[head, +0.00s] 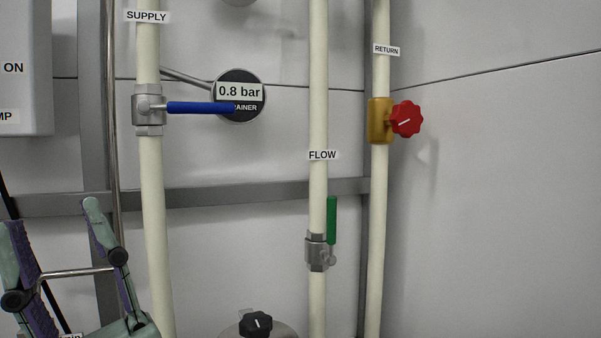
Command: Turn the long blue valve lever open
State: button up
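The long blue valve lever (201,108) sticks out horizontally to the right from a metal valve body (148,109). The valve sits on the cream pipe labelled SUPPLY (146,16), so the lever lies across the pipe. Its tip overlaps the round gauge in the picture. My gripper (52,214) is at the lower left, below and left of the lever and apart from it. Its two fingers, pale green with purple pads, are spread and hold nothing that I can see. The gripper's base is cut off by the bottom edge.
A round gauge (239,90) reads 0.8 bar. A green lever (331,220) stands upright on the FLOW pipe. A red knob (406,119) is on the RETURN pipe. A thin metal rod (75,272) crosses between my fingers in the picture; its depth is unclear. A grey box (25,60) is upper left.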

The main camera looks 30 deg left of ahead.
aim_at(144, 107)
jog(key=u, duration=1.25)
